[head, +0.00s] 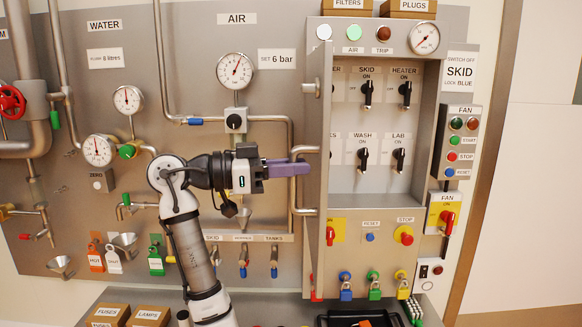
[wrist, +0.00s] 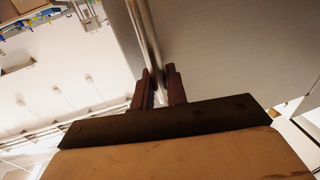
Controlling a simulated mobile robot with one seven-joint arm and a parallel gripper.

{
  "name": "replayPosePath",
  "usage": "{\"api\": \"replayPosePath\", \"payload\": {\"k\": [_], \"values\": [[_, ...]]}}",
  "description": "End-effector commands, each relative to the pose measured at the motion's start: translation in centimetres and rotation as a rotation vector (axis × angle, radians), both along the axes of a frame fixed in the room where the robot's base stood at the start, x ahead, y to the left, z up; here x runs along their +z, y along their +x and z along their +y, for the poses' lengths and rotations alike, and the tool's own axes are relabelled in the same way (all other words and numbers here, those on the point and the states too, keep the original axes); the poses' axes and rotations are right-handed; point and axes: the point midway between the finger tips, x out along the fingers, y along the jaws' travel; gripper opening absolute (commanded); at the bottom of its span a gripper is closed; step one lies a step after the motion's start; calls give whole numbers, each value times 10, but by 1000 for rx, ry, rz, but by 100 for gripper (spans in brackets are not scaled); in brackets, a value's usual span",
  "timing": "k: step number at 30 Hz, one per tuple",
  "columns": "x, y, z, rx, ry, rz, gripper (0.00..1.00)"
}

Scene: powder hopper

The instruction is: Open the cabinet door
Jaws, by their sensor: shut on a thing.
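The grey cabinet door (head: 326,120) stands swung out from the left side of the cabinet (head: 437,120), seen nearly edge-on in the head view. Its upright bar handle (head: 294,200) is on the door's left-facing side. My gripper (head: 300,168) is shut on this handle, reaching in from the left at mid-height. In the wrist view my two dark fingers (wrist: 162,88) close around the bar handle (wrist: 144,35), beside the grey door panel (wrist: 220,45). The exact contact between fingers and bar is partly hidden.
Inside the cabinet are several black rotary switches (head: 366,93). A pressure gauge (head: 234,70) and pipes (head: 290,135) are on the wall panel left of the door. Padlocks (head: 346,290) hang below the cabinet. A black tray (head: 350,320) lies on the bench below.

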Motion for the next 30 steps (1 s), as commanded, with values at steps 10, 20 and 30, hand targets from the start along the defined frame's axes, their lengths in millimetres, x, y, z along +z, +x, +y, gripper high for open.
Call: {"api": "replayPosePath", "payload": {"k": [10, 20, 30], "values": [[3, 1, 0, 4, -7, -2, 18], [1, 0, 0, 2, -2, 0, 33], [-1, -7, 37, 5, -2, 0, 33]]}}
